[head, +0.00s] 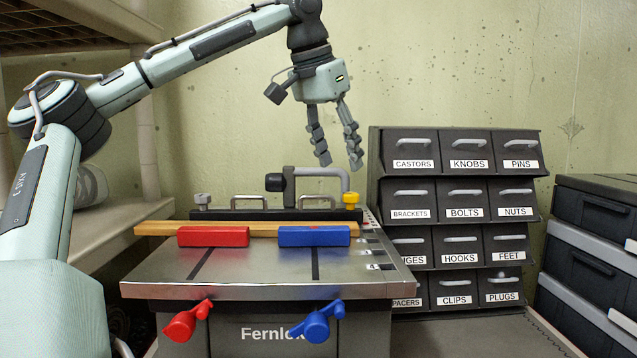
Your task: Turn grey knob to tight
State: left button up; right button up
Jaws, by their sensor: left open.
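The grey knob (202,200) stands at the left end of a dark fence bar (277,215) at the back of the metal bench top (240,272). A yellow knob (351,199) stands at the bar's right end. My left gripper (340,164) points down with its two fingers apart and nothing between them. In the picture it is above the yellow knob and well to the right of the grey knob, touching neither. Whether the grey knob is tight or loose cannot be told. My right gripper is out of view.
A wooden strip (160,228) lies across the bench behind red (213,236) and blue (314,236) blocks. Red (187,321) and blue (318,322) handles stick out in front. A grey tube handle (322,173) rises behind the bar. Labelled drawers (452,182) stand right.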

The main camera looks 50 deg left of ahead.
aim_at(202, 199)
jog(key=k+l, duration=0.6)
jog(key=l, duration=0.2)
jog(key=k, duration=0.5)
